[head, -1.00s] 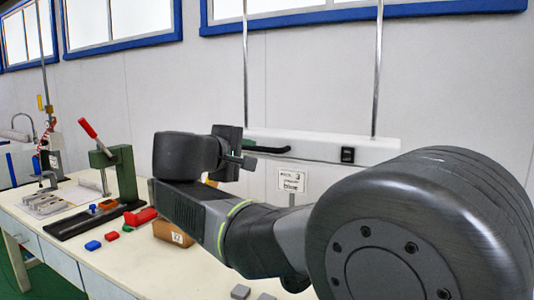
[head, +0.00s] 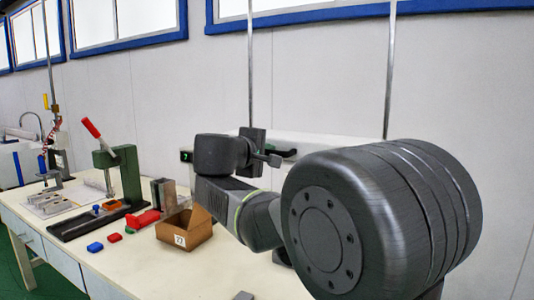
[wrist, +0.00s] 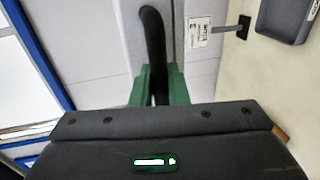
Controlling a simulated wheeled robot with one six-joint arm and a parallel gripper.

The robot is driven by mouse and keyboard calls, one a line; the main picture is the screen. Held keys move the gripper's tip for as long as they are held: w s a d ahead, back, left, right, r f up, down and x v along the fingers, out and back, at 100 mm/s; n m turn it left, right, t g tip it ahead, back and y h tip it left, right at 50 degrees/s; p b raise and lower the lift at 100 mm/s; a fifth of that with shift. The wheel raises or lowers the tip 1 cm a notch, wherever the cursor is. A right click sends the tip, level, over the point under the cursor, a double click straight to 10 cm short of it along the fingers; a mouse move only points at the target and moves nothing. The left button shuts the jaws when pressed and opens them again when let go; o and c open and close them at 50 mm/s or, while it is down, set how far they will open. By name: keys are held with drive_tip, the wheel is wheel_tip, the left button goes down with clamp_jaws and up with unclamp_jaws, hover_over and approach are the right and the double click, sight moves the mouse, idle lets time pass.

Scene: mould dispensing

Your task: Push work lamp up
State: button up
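The work lamp (head: 350,141) is a long white bar hanging from two thin metal rods in front of the wall. A black curved handle (head: 290,154) sticks out of its front; in the wrist view the handle (wrist: 152,30) runs down between my green fingers. My gripper (head: 270,158) is at the lamp's front, at the handle, and covers part of the bar. In the wrist view my gripper (wrist: 159,88) has a finger close against each side of the handle, with no clear gap. The fingertips are hard to make out in the head view.
Blue-framed windows are above.

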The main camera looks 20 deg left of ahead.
clamp_jaws()
wheel_tip(320, 180, up, 31)
drive_tip(key=p, duration=2)
drive_tip(key=shift+f+p, duration=0.2)
drive_tip(key=shift+p, duration=0.1)
drive_tip(key=shift+r, duration=0.1)
drive_tip(key=o, duration=0.6)
unclamp_jaws()
drive_tip(key=shift+s, duration=0.1)
drive_tip(key=b+v, duration=0.3)
drive_tip(key=v, duration=1)
drive_tip(key=shift+s, duration=0.4)
drive_tip(key=shift+w+a, duration=0.1)
